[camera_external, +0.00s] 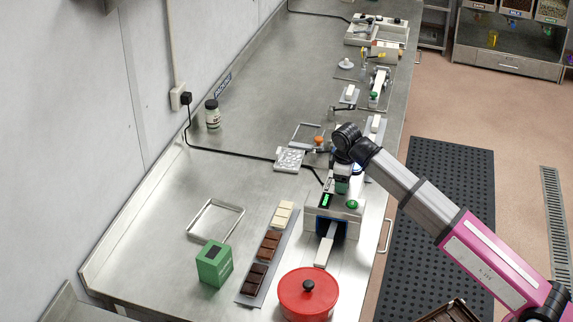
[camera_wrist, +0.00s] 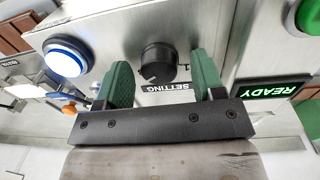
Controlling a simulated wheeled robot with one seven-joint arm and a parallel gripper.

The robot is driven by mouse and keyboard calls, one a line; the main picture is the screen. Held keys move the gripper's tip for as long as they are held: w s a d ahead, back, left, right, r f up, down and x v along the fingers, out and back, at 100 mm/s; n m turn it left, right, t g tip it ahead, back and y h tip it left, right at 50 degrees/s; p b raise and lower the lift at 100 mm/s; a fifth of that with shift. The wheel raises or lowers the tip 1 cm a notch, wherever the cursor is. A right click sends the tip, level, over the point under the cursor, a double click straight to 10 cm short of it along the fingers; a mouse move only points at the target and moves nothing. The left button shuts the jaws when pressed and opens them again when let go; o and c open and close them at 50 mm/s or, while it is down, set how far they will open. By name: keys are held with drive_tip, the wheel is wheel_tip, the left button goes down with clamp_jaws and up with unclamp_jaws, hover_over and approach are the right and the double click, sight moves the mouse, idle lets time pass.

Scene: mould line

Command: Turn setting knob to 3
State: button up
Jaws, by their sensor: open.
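The setting knob (camera_wrist: 158,62) is a black round dial on a metal panel in the wrist view. A white pointer mark shows near its lower left. The label SETTING (camera_wrist: 168,87) sits beside it, upside down in this view. My gripper (camera_wrist: 162,75) has two green fingers, open, one on each side of the knob. I cannot tell whether they touch it. In the external view my gripper (camera_external: 342,184) is over the top of the metal machine (camera_external: 318,205), and the knob is hidden there. No scale numbers are readable.
A blue-ringed white button (camera_wrist: 68,57) and a green READY display (camera_wrist: 271,90) flank the knob. A green button (camera_wrist: 309,16) is at the upper right. A red pot (camera_external: 307,298), chocolate bars (camera_external: 268,245) and a green box (camera_external: 214,262) stand in front of the machine.

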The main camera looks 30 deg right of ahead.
drive_tip(key=n, duration=0.4)
drive_tip(key=shift+n, duration=0.4)
drive_tip(key=shift+r+n, duration=0.1)
drive_tip(key=shift+n, duration=1)
wheel_tip(320, 180, up, 11)
drive_tip(key=d+f+m, duration=0.4)
drive_tip(key=d+f, duration=0.1)
drive_tip(key=d, duration=0.5)
drive_tip(key=w+d+f+m+h, duration=0.1)
drive_tip(key=d+f+m, duration=0.4)
drive_tip(key=d, duration=0.5)
drive_tip(key=w+d+f+m, duration=0.1)
drive_tip(key=d+f+m, duration=0.3)
drive_tip(key=d, duration=0.6)
wheel_tip(320, 180, down, 2)
drive_tip(key=shift+w+d+f+m, duration=0.1)
drive_tip(key=shift+w+d+m, duration=0.05)
drive_tip(key=shift+d+m, duration=0.15)
drive_tip(key=a+r+n, duration=0.2)
drive_tip(key=a+r, duration=0.1)
drive_tip(key=a, duration=0.5)
drive_tip(key=a+r+n, duration=0.3)
drive_tip(key=a+r, duration=0.1)
drive_tip(key=a, duration=0.5)
drive_tip(key=shift+s+r+t+y, duration=0.15)
drive_tip(key=shift+s+t+y, duration=0.1)
drive_tip(key=shift+t+y, duration=0.15)
